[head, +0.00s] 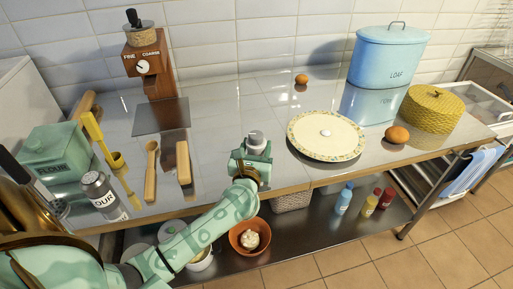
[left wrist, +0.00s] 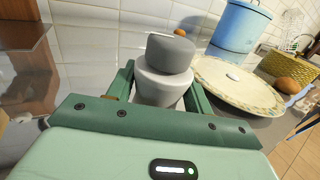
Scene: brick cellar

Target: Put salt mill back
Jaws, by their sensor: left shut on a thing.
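The salt mill (head: 257,141) has a grey cap over a pale body. My left gripper (head: 251,158) is shut around it at the front part of the counter, left of the round plate. In the left wrist view the mill (left wrist: 168,55) stands upright between the two green fingers (left wrist: 160,90). Its lower part is hidden by the gripper, and I cannot tell whether its base touches the counter (head: 225,105). My right gripper is not in view.
A patterned plate (head: 315,146) with a small white piece lies right of my gripper. A wooden block (head: 183,163) and spoon (head: 151,172) lie left. The grinder (head: 148,65) and blue loaf bin (head: 386,60) stand behind. The counter between them is mostly clear.

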